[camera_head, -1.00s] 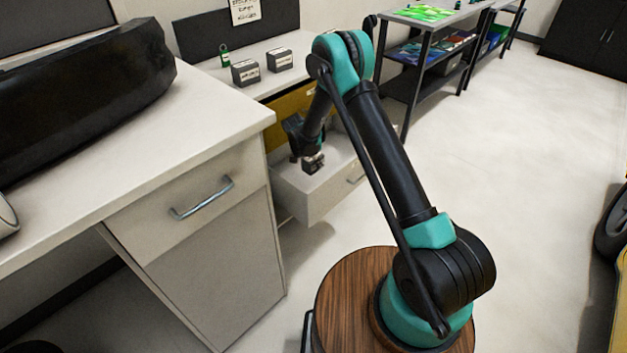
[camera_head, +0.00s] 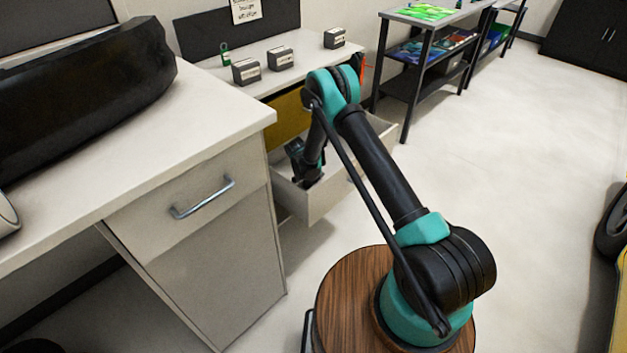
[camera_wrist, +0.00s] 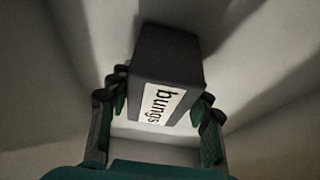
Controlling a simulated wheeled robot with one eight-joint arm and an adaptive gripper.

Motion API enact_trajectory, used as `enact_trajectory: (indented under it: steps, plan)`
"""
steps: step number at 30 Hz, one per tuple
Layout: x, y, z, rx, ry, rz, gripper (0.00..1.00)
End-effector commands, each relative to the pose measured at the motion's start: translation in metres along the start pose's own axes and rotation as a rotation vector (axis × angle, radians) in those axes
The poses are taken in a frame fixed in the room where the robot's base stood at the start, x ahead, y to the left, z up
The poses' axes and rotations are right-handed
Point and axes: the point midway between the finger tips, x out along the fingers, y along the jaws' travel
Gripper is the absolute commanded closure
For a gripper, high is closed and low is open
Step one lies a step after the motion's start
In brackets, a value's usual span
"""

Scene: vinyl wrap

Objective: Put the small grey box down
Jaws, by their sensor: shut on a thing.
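The small grey box (camera_wrist: 168,58) is dark grey with a white label reading "bungs". In the wrist view it sits between the two fingers of my gripper (camera_wrist: 162,95), which is shut on it. In the head view my gripper (camera_head: 306,178) points down inside the open pale drawer (camera_head: 330,196) under the far worktop. The held box is hidden there by the drawer and my arm. In the wrist view pale surfaces surround the box, and I cannot tell whether it touches the drawer floor.
A nearer desk (camera_head: 190,125) with a large black roll (camera_head: 85,95) is at left. Open floor lies right.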

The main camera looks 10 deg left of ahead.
Motion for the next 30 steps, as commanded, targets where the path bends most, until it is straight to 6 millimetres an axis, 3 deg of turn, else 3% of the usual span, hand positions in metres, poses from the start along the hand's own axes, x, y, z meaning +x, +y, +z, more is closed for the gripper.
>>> enact_trajectory:
  steps: [5, 6, 10, 22, 30]
  plan:
    - [0.003, 0.0, 0.001, 0.0, 0.0, 0.0, 0.85]
    - [0.002, 0.0, 0.001, 0.0, 0.0, 0.0, 0.46]
    - [0.002, 0.0, 0.001, 0.0, 0.0, 0.0, 0.3]
    - [-0.004, 0.0, 0.0, 0.0, 0.0, 0.0, 0.3]
    - [-0.046, 0.0, 0.0, -0.002, 0.0, -0.001, 0.3]
